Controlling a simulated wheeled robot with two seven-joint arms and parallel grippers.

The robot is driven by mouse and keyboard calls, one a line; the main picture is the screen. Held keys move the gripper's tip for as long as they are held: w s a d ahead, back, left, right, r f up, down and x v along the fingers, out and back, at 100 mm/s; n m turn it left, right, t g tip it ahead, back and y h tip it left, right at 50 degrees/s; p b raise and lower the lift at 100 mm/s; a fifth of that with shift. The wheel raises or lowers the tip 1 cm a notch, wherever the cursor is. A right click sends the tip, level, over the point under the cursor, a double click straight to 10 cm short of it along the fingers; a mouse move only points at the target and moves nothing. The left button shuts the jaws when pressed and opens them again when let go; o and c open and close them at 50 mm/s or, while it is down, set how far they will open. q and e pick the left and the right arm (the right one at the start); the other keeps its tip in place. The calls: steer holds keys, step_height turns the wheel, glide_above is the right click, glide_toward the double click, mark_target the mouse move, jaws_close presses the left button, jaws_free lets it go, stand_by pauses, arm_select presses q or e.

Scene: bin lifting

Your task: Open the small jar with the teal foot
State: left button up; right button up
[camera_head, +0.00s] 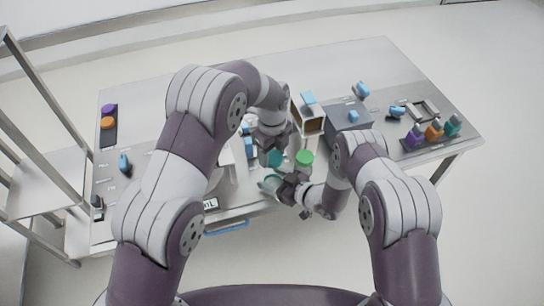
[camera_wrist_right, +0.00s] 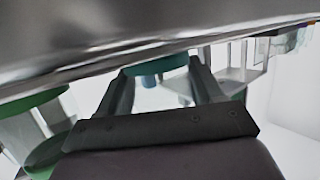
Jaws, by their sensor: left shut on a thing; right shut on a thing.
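The small jar with the teal foot is mostly hidden between my two grippers; teal parts of the jar (camera_head: 269,182) show at the right gripper's tips in the head view. My right gripper (camera_head: 279,184) is shut on the jar from the right. In the right wrist view teal (camera_wrist_right: 155,66) shows between its fingers. My left gripper (camera_head: 270,154) is just above, shut on a teal piece that looks like the lid. I cannot tell whether lid and body touch. A similar green jar (camera_head: 304,159) stands close to the right; it also shows in the right wrist view (camera_wrist_right: 30,104).
An open-fronted box (camera_head: 309,122) and a grey box (camera_head: 348,116) stand behind on the metal table (camera_head: 375,62). Purple, orange and teal items (camera_head: 433,132) stand in a rack at the right. Purple and orange discs (camera_head: 108,117) lie at the left. A shelf frame stands left.

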steer(key=o, duration=1.6)
steer(key=shift+d, duration=0.1)
